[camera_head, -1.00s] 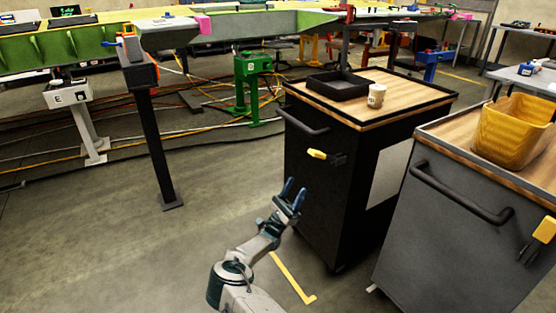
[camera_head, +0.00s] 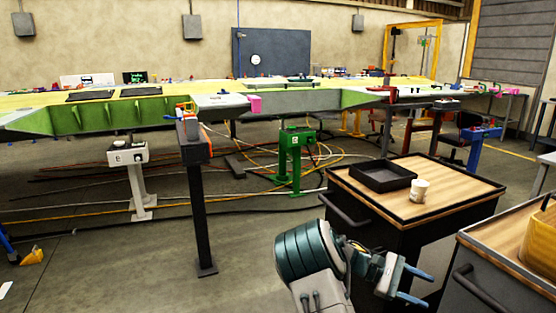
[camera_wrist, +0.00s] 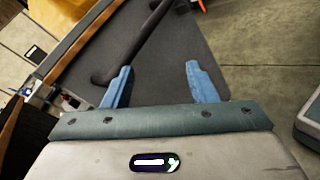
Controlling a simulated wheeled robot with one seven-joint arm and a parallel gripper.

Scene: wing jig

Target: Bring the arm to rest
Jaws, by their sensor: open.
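My gripper (camera_head: 428,288) is in the lower right of the head view, in front of the black cart with a wooden top (camera_head: 456,183). Its two blue fingers are apart with nothing between them. In the wrist view my gripper (camera_wrist: 160,85) shows both blue fingers spread, with a dark grey cart side (camera_wrist: 190,50) and its black handle (camera_wrist: 133,45) beyond them. I cannot tell how far the fingers are from the cart. My arm is folded up near the bottom of the head view.
A black tray (camera_head: 383,176) and a paper cup (camera_head: 419,190) stand on the black cart. A second cart (camera_head: 490,238) with a yellow bin (camera_head: 541,240) is at the right. The wing jig (camera_head: 290,103) spans the back on posts. Cables lie beneath. Floor at left is mostly clear.

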